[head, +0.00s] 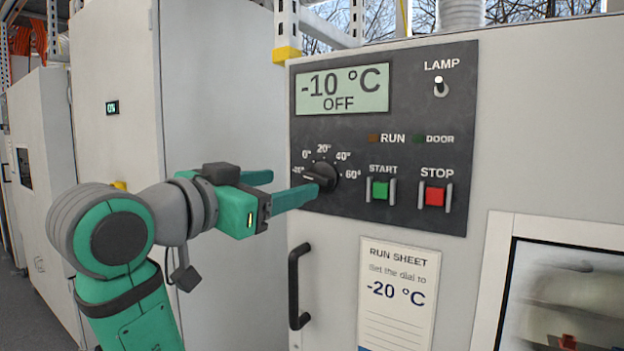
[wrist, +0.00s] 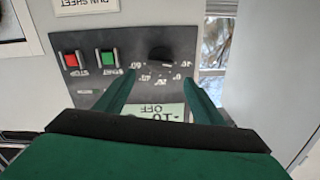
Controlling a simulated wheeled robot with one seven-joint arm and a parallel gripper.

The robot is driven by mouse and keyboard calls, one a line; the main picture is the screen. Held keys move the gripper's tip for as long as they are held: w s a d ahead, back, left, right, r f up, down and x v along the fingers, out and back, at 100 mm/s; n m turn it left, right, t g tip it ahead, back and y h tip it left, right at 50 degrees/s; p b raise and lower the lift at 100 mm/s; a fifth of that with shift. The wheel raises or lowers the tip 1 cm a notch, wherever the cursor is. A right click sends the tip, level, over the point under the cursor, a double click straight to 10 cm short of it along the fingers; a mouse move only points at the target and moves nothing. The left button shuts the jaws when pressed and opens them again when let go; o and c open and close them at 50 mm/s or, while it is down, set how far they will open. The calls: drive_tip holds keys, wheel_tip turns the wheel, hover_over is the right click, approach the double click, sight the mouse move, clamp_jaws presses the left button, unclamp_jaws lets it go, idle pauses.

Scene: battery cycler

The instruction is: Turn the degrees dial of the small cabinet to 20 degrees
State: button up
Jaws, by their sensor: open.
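The degrees dial (head: 324,176) is a round black knob on the dark control panel. Its white mark points left, near the lowest label. Labels 0°, 20°, 40° and 60° run around its top. The display (head: 342,89) reads -10 °C and OFF. My gripper (head: 294,183) is open, its green fingers reaching toward the panel. In the head view the nearer fingertip overlaps the dial's lower left edge. In the wrist view the panel is upside down, and the dial (wrist: 162,58) lies ahead, between the finger lines. I see no clear contact.
Right of the dial are a green START button (head: 380,189) and a red STOP button (head: 436,195), with a LAMP switch (head: 440,87) above. Below are a black door handle (head: 299,287) and a run sheet (head: 397,300) reading -20 °C. A tall cabinet (head: 225,90) stands left.

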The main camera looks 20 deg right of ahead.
sight(315, 178)
drive_tip(key=x, duration=0.9)
drive_tip(key=shift+w+d, duration=0.1)
drive_tip(key=shift+w, duration=0.1)
drive_tip(key=shift+s+d, duration=0.1)
drive_tip(key=c, duration=1)
